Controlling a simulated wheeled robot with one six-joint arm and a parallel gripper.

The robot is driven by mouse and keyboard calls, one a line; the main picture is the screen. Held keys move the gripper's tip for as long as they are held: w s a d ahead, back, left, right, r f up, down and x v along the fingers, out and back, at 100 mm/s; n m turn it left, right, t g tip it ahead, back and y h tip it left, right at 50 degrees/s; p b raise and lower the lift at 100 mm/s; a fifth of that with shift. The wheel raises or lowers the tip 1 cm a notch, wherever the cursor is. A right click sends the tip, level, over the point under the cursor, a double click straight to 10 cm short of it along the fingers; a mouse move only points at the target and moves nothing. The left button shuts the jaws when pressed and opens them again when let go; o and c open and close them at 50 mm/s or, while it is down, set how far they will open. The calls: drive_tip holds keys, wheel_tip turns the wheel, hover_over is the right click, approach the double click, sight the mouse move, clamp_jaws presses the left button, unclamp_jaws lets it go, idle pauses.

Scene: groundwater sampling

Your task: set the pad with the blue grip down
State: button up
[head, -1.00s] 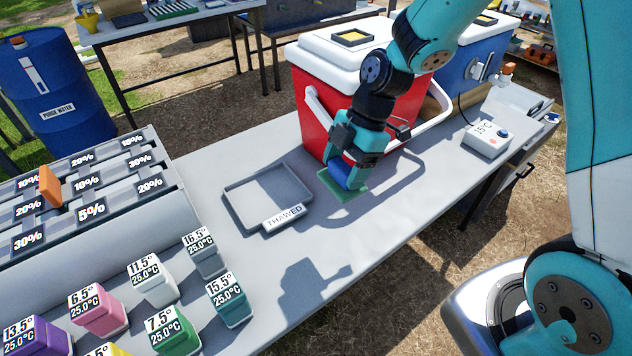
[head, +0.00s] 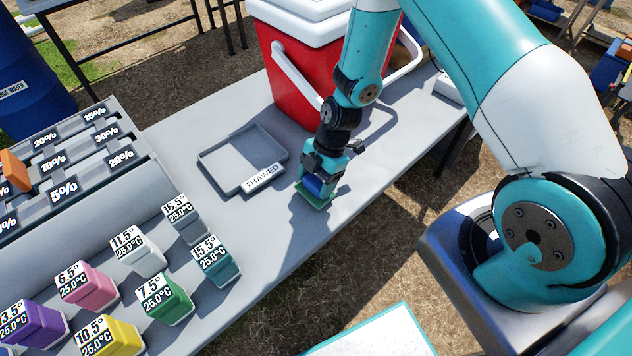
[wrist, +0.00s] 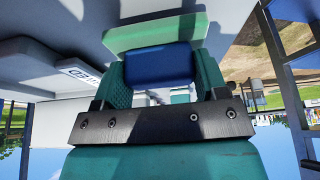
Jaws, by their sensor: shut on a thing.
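The pad (head: 316,197) is a flat green plate with a blue grip (head: 313,184) on top. My gripper (head: 320,180) is shut on the blue grip, with the pad under the fingertips. In the wrist view the blue grip (wrist: 157,67) sits between my two teal fingers, and the green pad (wrist: 155,33) lies beyond it. The pad is over the grey table (head: 250,220), near its front edge and right of the grey tray labelled THAWED (head: 236,150). I cannot tell whether the pad touches the table.
The THAWED tray is empty. A red cooler (head: 290,85) with a white lid stands behind my gripper. Several coloured labelled blocks, such as a teal one (head: 216,262), stand at the front left. A grey slotted rack (head: 75,170) is at the left.

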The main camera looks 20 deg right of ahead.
drive_tip(key=shift+f, duration=0.8)
drive_tip(key=o, duration=0.9)
drive_tip(key=shift+f, duration=0.1)
wheel_tip(320, 180, up, 17)
drive_tip(key=d+m+b, duration=0.2)
drive_tip(key=s+a+r+m, duration=0.3)
drive_tip(key=s+r+m, duration=0.3)
drive_tip(key=s+r, duration=0.3)
drive_tip(key=s+a+r+m+t, duration=0.1)
drive_tip(key=s+a+r+m, duration=0.3)
drive_tip(key=s+r, duration=0.5)
drive_tip(key=m, duration=0.2)
drive_tip(key=shift+s+r+m, duration=0.15)
drive_tip(key=shift+r+m, duration=0.1)
drive_tip(key=shift+m, duration=0.05)
